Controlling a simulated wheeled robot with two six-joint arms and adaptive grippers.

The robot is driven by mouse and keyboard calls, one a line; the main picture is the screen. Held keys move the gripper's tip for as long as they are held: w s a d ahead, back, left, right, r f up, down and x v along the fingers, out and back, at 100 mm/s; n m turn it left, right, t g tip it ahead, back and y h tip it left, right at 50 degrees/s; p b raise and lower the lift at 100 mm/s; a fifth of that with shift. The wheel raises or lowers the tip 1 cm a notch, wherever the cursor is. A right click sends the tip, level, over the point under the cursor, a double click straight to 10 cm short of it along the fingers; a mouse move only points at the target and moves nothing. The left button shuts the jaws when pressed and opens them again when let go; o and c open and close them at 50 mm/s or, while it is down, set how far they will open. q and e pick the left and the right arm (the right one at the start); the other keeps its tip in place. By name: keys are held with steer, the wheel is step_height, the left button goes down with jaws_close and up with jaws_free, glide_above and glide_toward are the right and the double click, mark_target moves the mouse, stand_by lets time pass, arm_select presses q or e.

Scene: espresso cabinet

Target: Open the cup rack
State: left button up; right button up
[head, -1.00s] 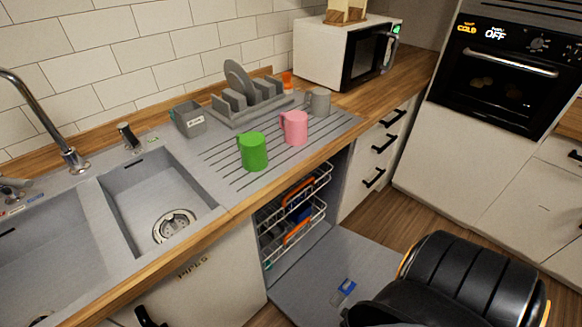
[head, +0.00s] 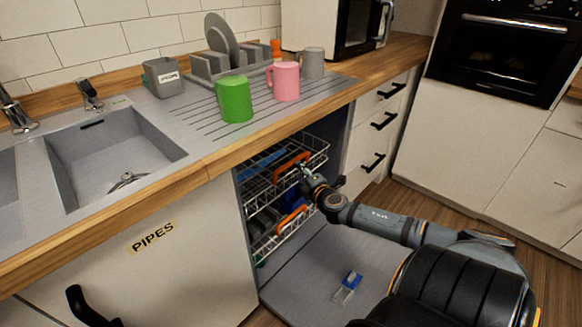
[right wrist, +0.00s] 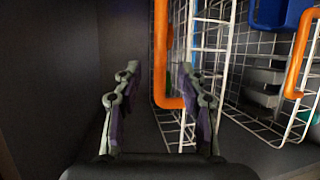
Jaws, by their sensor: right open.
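The dishwasher stands open below the counter, its door (head: 315,285) folded down flat. Inside are two wire racks. The upper rack (head: 252,180), which I take for the cup rack, has an orange front handle (head: 290,160). The lower rack (head: 268,242) has an orange handle (head: 292,220) too. My right gripper (head: 306,174) is at the front of the upper rack, close to its handle and partly hiding the rack. In the right wrist view the open fingers (right wrist: 162,95) point at the near orange handle (right wrist: 161,55), which appears between them; contact cannot be told. My left gripper is not in view.
Green (head: 235,100), pink (head: 284,82) and grey (head: 313,62) mugs stand on the drainboard above. A blue and clear piece (head: 348,286) lies on the open door. Drawers with black handles (head: 373,162) are to the right of the opening.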

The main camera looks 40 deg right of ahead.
mark_target(292, 164)
steer(key=b+x, duration=0.1)
steer(key=x, duration=0.7)
steer(key=shift+w+f, duration=0.1)
steer(key=shift+w, duration=0.1)
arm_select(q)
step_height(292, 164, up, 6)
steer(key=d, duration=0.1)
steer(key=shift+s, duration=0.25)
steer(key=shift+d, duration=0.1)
arm_select(e)
jaws_close()
